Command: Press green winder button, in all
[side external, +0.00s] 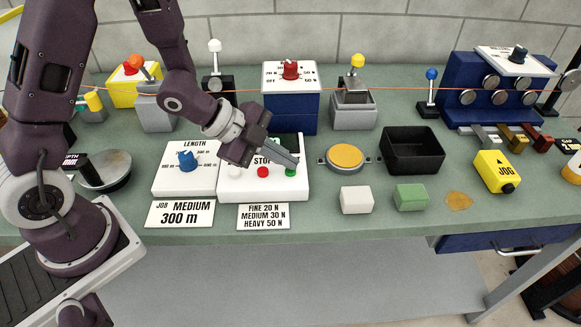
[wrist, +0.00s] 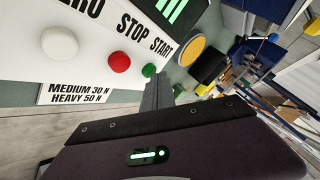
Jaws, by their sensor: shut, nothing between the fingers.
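The green button (side external: 290,172) sits at the right end of a row on the white winder panel (side external: 291,191), below its START label. In the wrist view the green button (wrist: 149,70) is in plain sight. My gripper (side external: 296,160) is shut and empty, with its fingertips right at the green button. In the wrist view the gripper's tips (wrist: 156,78) lie just below the button. I cannot tell whether they touch it. The red STOP button (side external: 262,172) and the white ZERO button (wrist: 60,42) sit beside it on the same panel.
A white LENGTH box with a blue knob (side external: 187,160) stands left of the panel. A yellow round pad (side external: 345,156) and a black tray (side external: 412,152) are to the right. White (side external: 356,200) and green (side external: 410,197) blocks lie in front. An orange line runs across behind.

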